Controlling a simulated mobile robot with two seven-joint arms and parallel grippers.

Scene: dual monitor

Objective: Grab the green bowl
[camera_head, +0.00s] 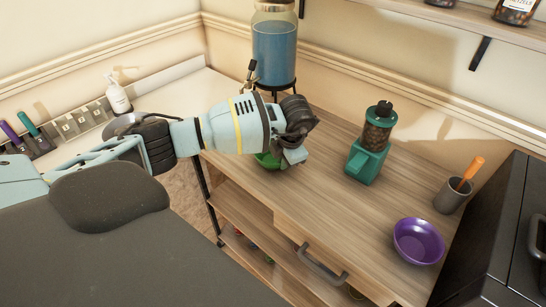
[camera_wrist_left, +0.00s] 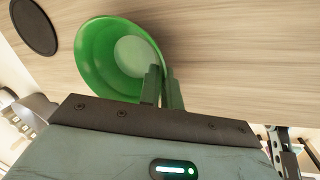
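The green bowl (camera_head: 266,161) is at the left end of the wooden counter, mostly hidden behind my left gripper (camera_head: 293,154) in the head view. In the left wrist view the green bowl (camera_wrist_left: 98,55) shows its open inside. The two fingers of my left gripper (camera_wrist_left: 163,85) are close together at its rim, one on the inner side and one on the outer side, with the rim pinched between them. I cannot tell whether the bowl touches the counter. My right gripper is not in view.
A purple bowl (camera_head: 419,241) sits at the counter's front right. A green grinder (camera_head: 368,158) stands in the middle, and a grey cup (camera_head: 451,194) is at the right. A blue-filled dispenser (camera_head: 274,52) stands behind my gripper. The counter (camera_head: 335,215) is bare in front of the grinder.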

